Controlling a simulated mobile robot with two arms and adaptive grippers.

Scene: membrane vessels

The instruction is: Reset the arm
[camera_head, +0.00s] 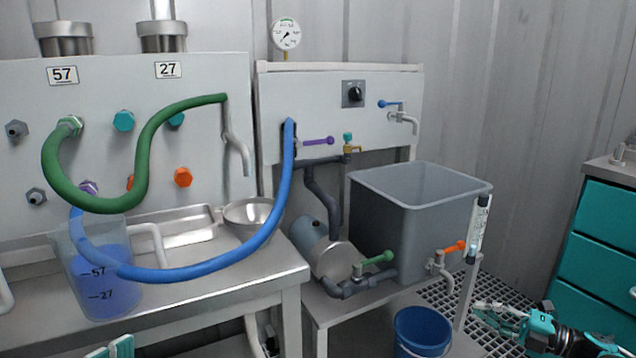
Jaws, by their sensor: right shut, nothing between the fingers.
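My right gripper (484,312) is at the lower right, its fingers pointing left. It is shut and empty, in front of the dark floor grating and to the right of the blue bucket (423,330). It touches nothing that I can see. At the bottom left edge, teal parts of my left gripper (110,349) just show, below the beaker and in front of the left bench. Most of it is cut off by the frame, so its opening cannot be judged.
A beaker of blue liquid (98,275) stands on the left bench (240,275). A blue hose (190,272) and green hose (150,130) loop out from the panels. A grey tank (410,220) stands in the middle, a teal drawer cabinet (598,245) at right.

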